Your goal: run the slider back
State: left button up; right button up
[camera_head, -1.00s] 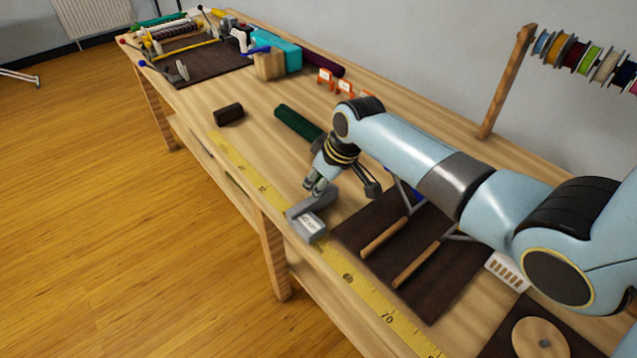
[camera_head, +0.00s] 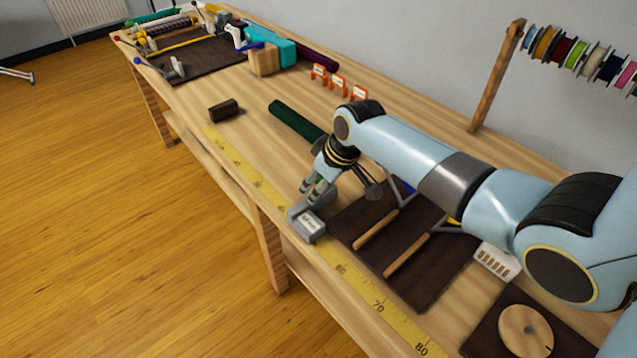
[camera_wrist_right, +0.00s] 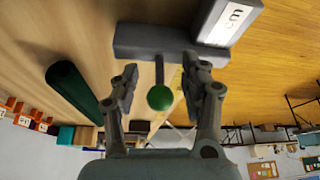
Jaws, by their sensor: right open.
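The slider is a grey block (camera_head: 307,224) with a white label, sitting by the yellow measuring tape along the table's front edge. In the right wrist view the grey block (camera_wrist_right: 150,40) is at the top, with a thin stem ending in a green ball knob (camera_wrist_right: 160,98). My right gripper (camera_head: 312,192) is just above the slider. In the wrist view the gripper (camera_wrist_right: 168,85) is open, its two fingers on either side of the knob with gaps visible. In the head view its fingers largely hide the knob. My left gripper is not in view.
The yellow tape (camera_head: 378,305) runs along the front edge. A dark mat (camera_head: 425,280) with wooden-handled tools lies to the right. A dark green roll (camera_head: 294,118) and a brown block (camera_head: 224,110) lie beyond the gripper. Bare tabletop lies between them.

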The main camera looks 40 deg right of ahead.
jog(key=v, duration=1.2)
dwell(0.4)
